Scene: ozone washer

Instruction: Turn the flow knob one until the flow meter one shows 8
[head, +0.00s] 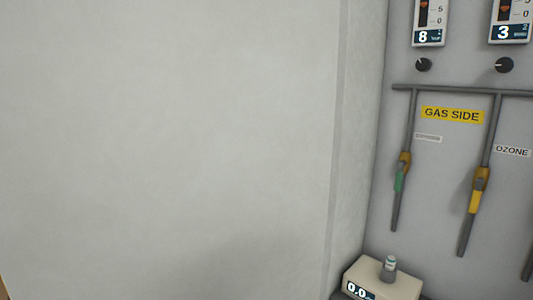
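Two flow meters are at the top right of the head view, cut off by the top edge. The left flow meter (430,22) shows 8 on its display, and the right flow meter (511,22) shows 3. A black round knob (424,65) sits below the left meter, and another black knob (504,65) sits below the right one. I cannot read which meter is number one. Neither of my grippers is in view.
Below the knobs, grey pipes (457,90) carry a green-handled valve (399,178) and a yellow-handled valve (475,200). A yellow GAS SIDE label (452,115) is on the panel. A beige device (405,284) reading 0.0 stands at the bottom. A blank pale wall (170,140) fills the left.

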